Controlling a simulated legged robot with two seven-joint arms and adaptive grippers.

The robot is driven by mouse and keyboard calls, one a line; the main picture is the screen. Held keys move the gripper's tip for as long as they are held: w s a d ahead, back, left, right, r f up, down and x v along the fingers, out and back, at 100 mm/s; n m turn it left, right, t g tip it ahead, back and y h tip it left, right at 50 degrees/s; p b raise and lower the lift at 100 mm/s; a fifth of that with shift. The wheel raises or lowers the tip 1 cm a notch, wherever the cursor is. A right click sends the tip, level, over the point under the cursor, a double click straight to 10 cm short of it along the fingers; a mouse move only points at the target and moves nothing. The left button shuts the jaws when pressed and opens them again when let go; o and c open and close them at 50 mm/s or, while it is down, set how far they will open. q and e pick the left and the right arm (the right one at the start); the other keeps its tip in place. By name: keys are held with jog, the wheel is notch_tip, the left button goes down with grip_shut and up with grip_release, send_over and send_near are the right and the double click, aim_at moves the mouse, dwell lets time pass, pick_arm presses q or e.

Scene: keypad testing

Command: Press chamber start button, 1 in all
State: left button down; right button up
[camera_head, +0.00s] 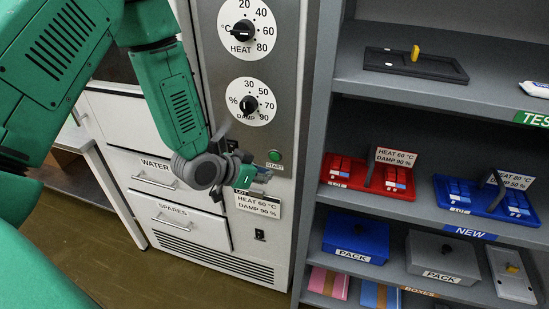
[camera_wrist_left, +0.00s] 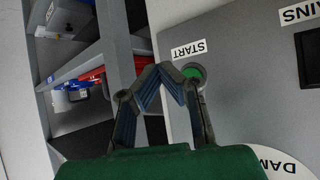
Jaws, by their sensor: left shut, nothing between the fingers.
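The green start button (camera_head: 274,155) sits on the grey chamber panel, above its START label. My left gripper (camera_head: 264,174) is shut and empty, just below and left of the button in the head view. In the left wrist view, the gripper's fingertips (camera_wrist_left: 162,72) meet beside the green button (camera_wrist_left: 192,73), which shows just right of them, its lower part close behind a finger. I cannot tell whether a finger touches the panel; the button looks uncovered in the head view. My right gripper is not in view.
Above are the heat dial (camera_head: 243,31) and damp dial (camera_head: 250,105). A lot card (camera_head: 258,205) reading heat 50, damp 90 hangs below the button. A shelf at right holds a red rack (camera_head: 340,172), a blue rack (camera_head: 462,194) and pack boxes (camera_head: 356,240).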

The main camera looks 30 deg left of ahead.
aim_at(280, 162)
pick_arm(q)
jog(key=shift+w+a, duration=0.2)
jog(key=shift+w, duration=0.6)
jog(key=shift+w+a, duration=0.15)
jog(key=shift+w, duration=0.6)
jog(key=shift+w+r, duration=0.1)
jog(key=shift+w, duration=0.25)
jog(key=shift+w+a, duration=0.15)
jog(key=shift+w, duration=0.25)
dwell(0.8)
jog(key=shift+s, duration=0.1)
jog(key=shift+s+d+p, duration=0.2)
jog(key=shift+s+p, duration=0.15)
jog(key=shift+s, duration=0.35)
jog(key=shift+s+d+p, duration=0.1)
jog(key=shift+s+d, duration=0.1)
jog(key=shift+s, duration=0.6)
jog(key=shift+s+d+p, duration=0.1)
jog(key=shift+s+d, duration=0.1)
jog(key=shift+s, duration=0.65)
jog(key=shift+s+d+p, duration=0.1)
jog(key=shift+s+d, duration=0.1)
jog(key=shift+s, duration=0.6)
